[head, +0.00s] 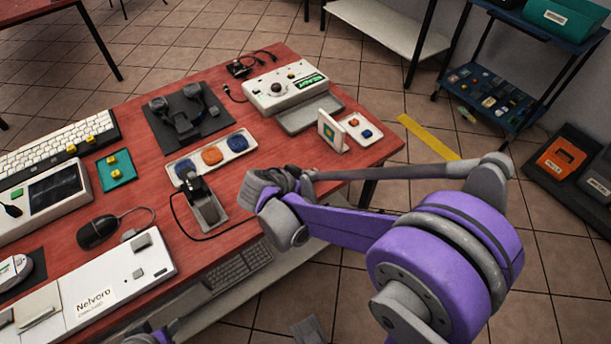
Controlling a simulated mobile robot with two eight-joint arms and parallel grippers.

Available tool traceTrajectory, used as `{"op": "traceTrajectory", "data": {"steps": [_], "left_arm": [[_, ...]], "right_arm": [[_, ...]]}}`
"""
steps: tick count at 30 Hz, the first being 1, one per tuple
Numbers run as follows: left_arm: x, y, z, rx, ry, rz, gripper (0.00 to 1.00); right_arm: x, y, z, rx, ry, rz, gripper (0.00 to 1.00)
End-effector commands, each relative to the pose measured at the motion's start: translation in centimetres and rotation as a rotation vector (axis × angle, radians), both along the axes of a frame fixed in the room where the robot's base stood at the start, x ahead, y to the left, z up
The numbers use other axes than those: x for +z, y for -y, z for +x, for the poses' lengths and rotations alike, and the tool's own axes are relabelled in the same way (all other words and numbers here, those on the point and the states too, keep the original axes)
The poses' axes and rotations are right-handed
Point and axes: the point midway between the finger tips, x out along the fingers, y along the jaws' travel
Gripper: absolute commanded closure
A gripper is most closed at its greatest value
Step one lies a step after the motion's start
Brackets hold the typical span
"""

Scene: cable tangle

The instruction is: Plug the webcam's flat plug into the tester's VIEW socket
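A white box with a dark round knob and a green label (285,90) stands at the table's far right; it may be the tester, but no VIEW lettering is legible. A small black device with cables (239,69) lies behind it. Another black device (198,185) sits on a grey stand (209,212) near the table's front edge, and its thin black cable loops toward my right gripper. I cannot tell which is the webcam, and no flat plug is distinguishable. My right gripper (272,184) is just right of the stand, its fingers blurred together.
A tray with blue and orange pads (211,157), a black mat with dark parts (187,117), an upright white card (332,131) and a mouse (97,231) crowd the red table (137,205). A white Nelvoro box (92,290) lies front left. Shelves stand at right.

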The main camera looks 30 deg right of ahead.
Motion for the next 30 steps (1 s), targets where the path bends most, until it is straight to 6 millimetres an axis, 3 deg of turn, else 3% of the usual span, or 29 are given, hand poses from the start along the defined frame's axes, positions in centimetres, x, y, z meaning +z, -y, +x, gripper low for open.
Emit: {"op": "traceTrajectory", "data": {"steps": [1,3,14,30], "left_arm": [[0.0,0.0,0.0,0.000,0.000,0.000,0.50],[0.0,0.0,0.0,0.000,0.000,0.000,0.50],[0.1,0.0,0.0,0.000,0.000,0.000,0.50],[3.6,0.0,0.3,0.000,0.011,0.000,0.50]], "right_arm": [[0.0,0.0,0.0,0.000,0.000,0.000,0.89],[0.0,0.0,0.0,0.000,0.000,0.000,1.00],[0.2,0.0,0.0,0.000,0.000,0.000,1.00],[4.3,0.0,0.0,0.001,0.001,0.000,1.00]]}}
